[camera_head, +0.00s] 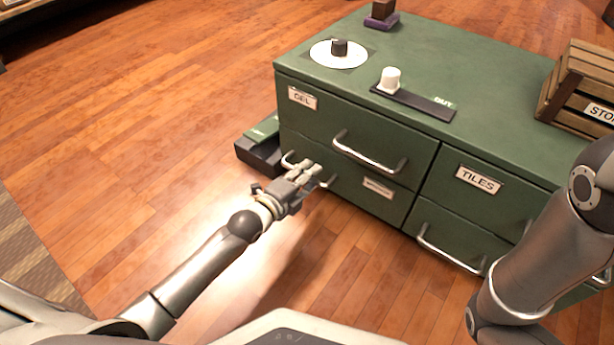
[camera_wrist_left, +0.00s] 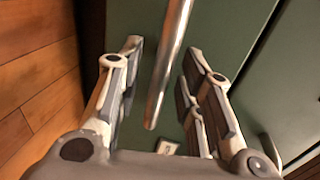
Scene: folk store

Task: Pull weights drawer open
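A green cabinet (camera_head: 450,70) has several drawers with metal bar handles. The lower left drawer (camera_head: 345,183) appears closed; its small label (camera_head: 378,188) is too blurred to read. My left gripper (camera_head: 307,172) is at this drawer's handle (camera_head: 325,183) and hides the handle's middle. In the left wrist view, the metal handle (camera_wrist_left: 168,65) lies between the two spread fingers, with gaps on both sides. My right arm shows at the right edge, but its gripper is out of view.
The upper left drawer's handle (camera_head: 370,153) sits just above my left gripper. A dark tray (camera_head: 257,157) stands beside the cabinet's left side. A wooden crate (camera_head: 580,88) and a white dial (camera_head: 325,56) are on top. The wooden floor (camera_head: 150,150) in front and left is clear.

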